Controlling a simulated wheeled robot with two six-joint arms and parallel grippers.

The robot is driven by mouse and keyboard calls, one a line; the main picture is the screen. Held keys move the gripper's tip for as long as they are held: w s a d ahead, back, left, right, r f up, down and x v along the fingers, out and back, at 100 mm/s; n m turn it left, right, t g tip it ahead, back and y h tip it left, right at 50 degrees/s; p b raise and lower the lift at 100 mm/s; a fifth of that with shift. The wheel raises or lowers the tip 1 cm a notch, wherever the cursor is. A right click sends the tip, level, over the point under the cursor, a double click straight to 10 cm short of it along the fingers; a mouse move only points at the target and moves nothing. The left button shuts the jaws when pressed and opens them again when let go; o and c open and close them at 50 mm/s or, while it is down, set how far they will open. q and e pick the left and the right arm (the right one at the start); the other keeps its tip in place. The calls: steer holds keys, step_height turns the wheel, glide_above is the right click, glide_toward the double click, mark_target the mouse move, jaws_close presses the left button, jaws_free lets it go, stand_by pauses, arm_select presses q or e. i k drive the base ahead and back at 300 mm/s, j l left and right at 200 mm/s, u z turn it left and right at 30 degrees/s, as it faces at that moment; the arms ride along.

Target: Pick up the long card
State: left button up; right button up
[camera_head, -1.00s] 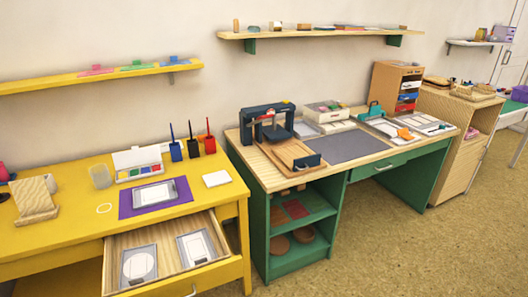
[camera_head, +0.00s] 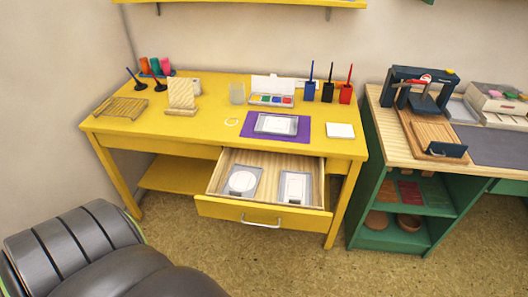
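The pulled-out drawer (camera_head: 216,178) of the yellow desk holds two grey-framed trays. The right tray (camera_head: 287,200) holds a narrow white rectangular card (camera_head: 295,187), which looks like the long card. The left tray (camera_head: 233,192) holds a round white piece (camera_head: 243,181). Another framed pale card (camera_head: 276,123) lies on a purple mat (camera_head: 304,129) on the desk top. A small white pad (camera_head: 340,130) lies to its right. Neither of my grippers is in view.
The yellow desk (camera_head: 195,130) also carries a paint box (camera_head: 272,98), a clear cup (camera_head: 237,94) and wooden stands. A green workbench (camera_head: 364,172) stands close to its right. A dark grey ribbed shape (camera_head: 75,255), unclear to me, fills the lower left. Floor shows before the drawer.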

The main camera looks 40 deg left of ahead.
mark_target(295, 187)
steer(key=i+l+u, duration=0.1)
steer(key=u, duration=1.45)
